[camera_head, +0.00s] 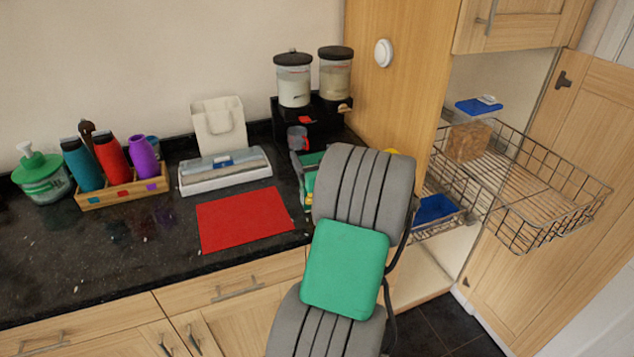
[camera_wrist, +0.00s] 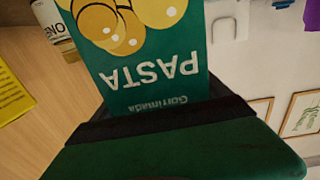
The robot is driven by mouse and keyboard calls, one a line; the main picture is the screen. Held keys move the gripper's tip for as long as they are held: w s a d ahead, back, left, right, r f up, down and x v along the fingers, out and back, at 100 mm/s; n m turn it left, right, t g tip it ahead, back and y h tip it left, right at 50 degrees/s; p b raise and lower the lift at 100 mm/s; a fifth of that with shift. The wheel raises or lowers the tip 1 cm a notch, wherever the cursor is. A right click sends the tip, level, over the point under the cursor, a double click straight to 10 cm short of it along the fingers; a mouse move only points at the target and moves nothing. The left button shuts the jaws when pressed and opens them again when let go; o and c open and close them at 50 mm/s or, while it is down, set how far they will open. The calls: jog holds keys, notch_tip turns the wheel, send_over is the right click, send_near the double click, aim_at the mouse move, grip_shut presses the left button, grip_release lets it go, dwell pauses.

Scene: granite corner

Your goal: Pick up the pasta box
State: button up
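The pasta box (camera_wrist: 150,62) fills the upper middle of the wrist view. It is green with yellow pasta pictures, and its white lettering appears upside down. The dark edge of my gripper (camera_wrist: 165,122) crosses in front of its lower end, very close to it. The fingertips are not clearly visible, so I cannot tell whether they grip the box. In the head view my grey arm hides my gripper. A green item with yellow and white marks shows at the arm's left edge on the counter; I cannot tell for certain that it is the pasta box.
A red mat (camera_head: 243,218) and a white sealer-like appliance (camera_head: 225,171) lie left of my arm. Dispensers (camera_head: 294,80) stand behind. A wire basket (camera_head: 545,225) sticks out of the open cabinet at right. Bottles in a wooden holder (camera_head: 122,193) stand at left.

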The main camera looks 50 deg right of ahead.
jog(key=c, duration=1.5)
jog(key=shift+r, duration=0.1)
jog(key=shift+c, duration=0.5)
